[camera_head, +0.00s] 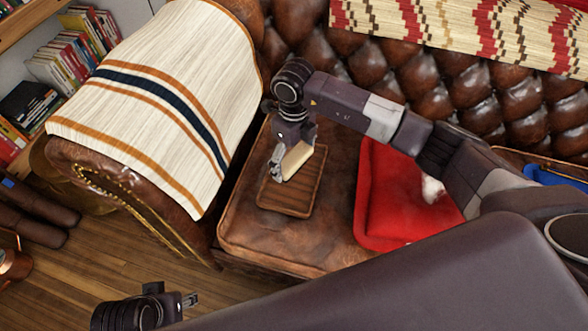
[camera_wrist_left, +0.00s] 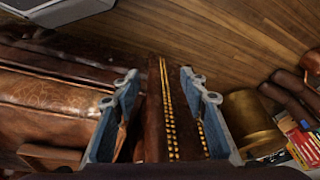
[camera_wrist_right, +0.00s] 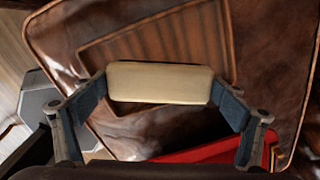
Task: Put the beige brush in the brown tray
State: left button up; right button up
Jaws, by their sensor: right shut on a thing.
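The beige brush (camera_wrist_right: 160,82) is a pale block held across between the two fingers of my right gripper (camera_wrist_right: 162,92). In the head view my right gripper (camera_head: 283,165) holds the brush (camera_head: 297,158) over the brown tray (camera_head: 291,199). The tray is a shallow dark wooden rectangle lying on the leather sofa seat. In the right wrist view the tray (camera_wrist_right: 185,32) shows behind the brush, which hides part of it. The gap between brush and tray is hard to judge. My left gripper (camera_wrist_left: 160,115) is open and empty, low at the front in the head view (camera_head: 190,301).
A red cushion (camera_head: 390,205) lies on the seat right of the tray. A striped blanket (camera_head: 165,90) covers the sofa arm at left. The tufted backrest (camera_head: 400,75) rises behind. Bare seat (camera_head: 325,235) lies between tray and cushion.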

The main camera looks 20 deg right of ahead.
aim_at(294, 168)
notch_tip(294, 168, down, 4)
jog(key=shift+b, duration=0.4)
pick_arm(q)
jog(key=v, duration=0.3)
jog(key=shift+r, duration=0.15)
pick_arm(e)
jog(key=shift+f, duration=0.3)
jog(key=shift+f, duration=0.1)
jog(key=o, duration=0.9)
